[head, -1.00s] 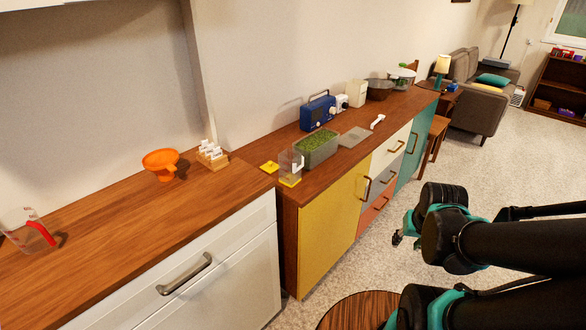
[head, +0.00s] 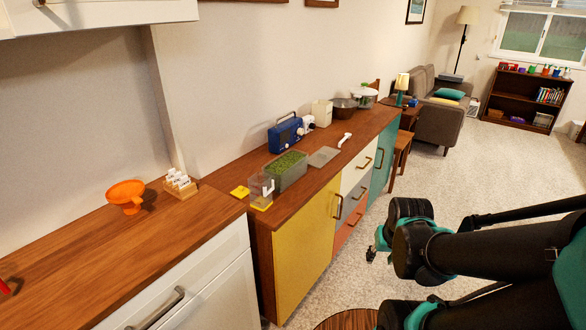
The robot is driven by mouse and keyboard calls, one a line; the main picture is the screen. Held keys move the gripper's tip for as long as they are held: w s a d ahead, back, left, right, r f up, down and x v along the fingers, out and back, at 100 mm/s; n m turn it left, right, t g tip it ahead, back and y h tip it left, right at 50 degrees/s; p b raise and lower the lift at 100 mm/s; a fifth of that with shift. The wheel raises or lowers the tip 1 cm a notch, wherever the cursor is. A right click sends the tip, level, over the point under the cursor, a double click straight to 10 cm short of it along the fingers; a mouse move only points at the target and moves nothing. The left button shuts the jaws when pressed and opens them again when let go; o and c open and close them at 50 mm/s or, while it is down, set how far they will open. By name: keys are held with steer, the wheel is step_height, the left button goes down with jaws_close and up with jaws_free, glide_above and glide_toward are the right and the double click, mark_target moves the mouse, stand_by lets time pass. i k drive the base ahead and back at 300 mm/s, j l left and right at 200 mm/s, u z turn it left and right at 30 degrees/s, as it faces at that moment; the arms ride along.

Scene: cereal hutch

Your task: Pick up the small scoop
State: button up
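A small white scoop-like piece (head: 344,139) lies on the wooden top of the colorful cabinet (head: 305,190), right of a flat grey lid or tray (head: 324,156). Another white piece (head: 268,188) shows at a clear container (head: 258,184) near the cabinet's front left end; I cannot tell whether it is a scoop or a handle. My gripper (head: 376,252) hangs over the carpet right of the cabinet, well apart from both white pieces. It is small and partly hidden by my arm, so its opening is unclear.
A green-filled grey bin (head: 287,171), blue radio (head: 286,133), cream canister (head: 322,113) and bowls (head: 344,108) stand along the cabinet. A round wooden stool top (head: 347,321) is below. Carpet lies open at right.

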mark_target(347, 134)
steer(key=i+l+u, duration=0.1)
steer(key=u, duration=1)
steer(key=i+l+u, duration=0.1)
steer(key=l+u, duration=0.3)
steer(key=l, duration=0.25)
steer(key=l+u, duration=0.45)
steer(key=l, duration=0.25)
steer(key=k+l+u, duration=0.15)
steer(key=l+u, duration=0.25)
steer(key=l, duration=0.25)
steer(key=k+l, duration=0.1)
steer(key=l, duration=0.35)
steer(key=k+l, duration=0.1)
steer(key=l, duration=0.35)
steer(key=k+l+u, duration=0.1)
steer(key=l, duration=0.4)
steer(key=k+l, duration=0.15)
steer(key=l, duration=0.3)
